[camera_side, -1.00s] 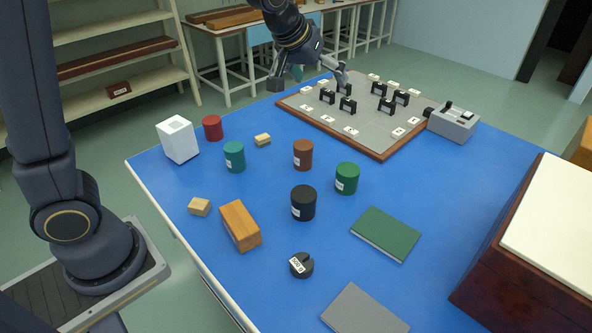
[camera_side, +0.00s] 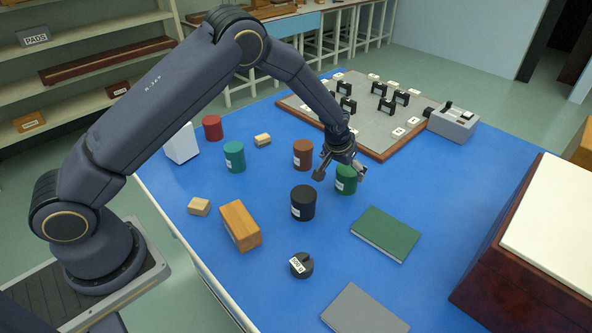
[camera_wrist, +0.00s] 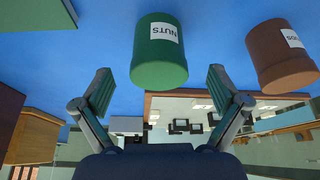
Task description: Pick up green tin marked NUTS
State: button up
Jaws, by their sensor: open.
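The green tin (camera_side: 346,182) stands upright on the blue table in the side view, partly hidden behind my gripper. In the wrist view the green tin (camera_wrist: 158,58) shows its white label reading NUTS, upside down. My gripper (camera_side: 340,174) is open and low over the table at the tin. In the wrist view the two fingers of my gripper (camera_wrist: 160,88) are spread wide, one to each side of the tin's near end. Nothing is held. I cannot tell whether either finger touches the tin.
A brown tin (camera_side: 303,154) and a black tin (camera_side: 303,203) stand close by on the left. A green book (camera_side: 386,234) lies in front. The board with small black stands (camera_side: 345,130) is behind. Blue table to the right of the tin is clear.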

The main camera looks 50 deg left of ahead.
jog(key=x, duration=0.6)
jog(key=shift+w+r, duration=0.1)
jog(key=shift+w, duration=0.1)
jog(key=c, duration=1.3)
